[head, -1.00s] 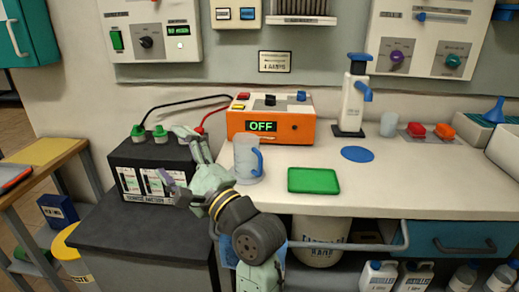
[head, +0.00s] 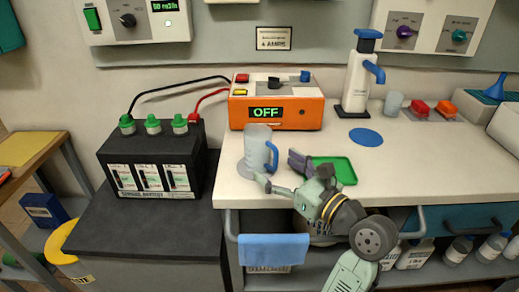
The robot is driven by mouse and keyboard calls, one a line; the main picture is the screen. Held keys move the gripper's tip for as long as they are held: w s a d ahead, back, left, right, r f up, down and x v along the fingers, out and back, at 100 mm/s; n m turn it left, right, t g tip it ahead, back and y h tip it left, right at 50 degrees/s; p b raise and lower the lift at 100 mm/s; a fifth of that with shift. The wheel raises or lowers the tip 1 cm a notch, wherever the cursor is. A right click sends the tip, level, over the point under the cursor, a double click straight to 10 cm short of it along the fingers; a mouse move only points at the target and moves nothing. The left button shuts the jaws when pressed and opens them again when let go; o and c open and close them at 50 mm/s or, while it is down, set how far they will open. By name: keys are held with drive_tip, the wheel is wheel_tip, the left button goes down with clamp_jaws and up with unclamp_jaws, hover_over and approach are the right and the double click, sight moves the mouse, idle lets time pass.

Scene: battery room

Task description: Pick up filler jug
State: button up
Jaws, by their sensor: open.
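The filler jug (head: 255,146) is a clear, greyish cup with a blue handle on its right side. I cannot tell whether either touches the handle. My gripper partly covers the green tray (head: 340,166).
The orange box (head: 290,121) reading OFF stands behind the jug. Cables run from it to the black battery (head: 150,145) on the left. A white pump (head: 358,80) and blue disc (head: 366,137) are to the right. A blue cloth (head: 272,248) hangs on the front rail.

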sight(266, 155)
drive_tip(key=x, duration=0.4)
drive_tip(key=p+x, duration=0.1)
drive_tip(key=x, duration=0.3)
drive_tip(key=shift+w+d+r, duration=0.2)
drive_tip(key=shift+w+r, duration=0.05)
drive_tip(key=shift+w, duration=0.05)
drive_tip(key=c, duration=1.4)
